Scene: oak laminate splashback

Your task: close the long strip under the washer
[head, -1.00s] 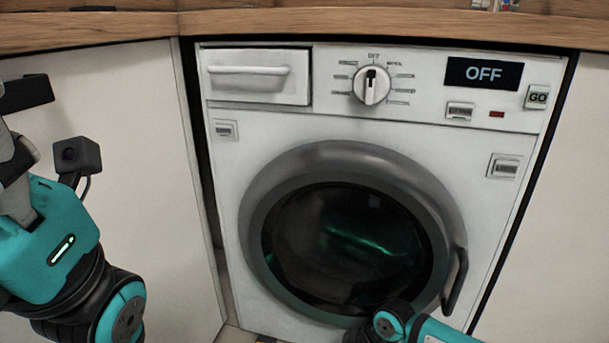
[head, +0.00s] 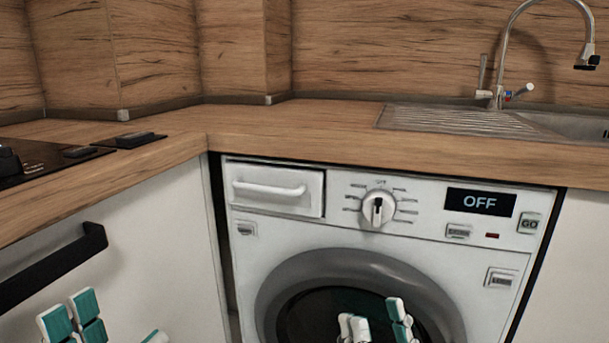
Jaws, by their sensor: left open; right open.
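The white washer (head: 390,238) stands under the wooden counter, its round door (head: 350,272) shut and its display reading OFF. The lower part of the washer and the long strip under it are below the picture's edge. My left gripper (head: 112,324) is open at the bottom left, in front of the white cabinet. Only its teal and white fingertips show. My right gripper (head: 377,320) is open at the bottom, in front of the washer door's dark glass. I see nothing between the fingers of either gripper.
The wooden counter (head: 290,128) runs above the washer and turns along the left side. A black cabinet handle (head: 55,265) juts out above my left gripper. A hob (head: 50,160) lies at the left, and a sink with a tap (head: 498,95) at the right.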

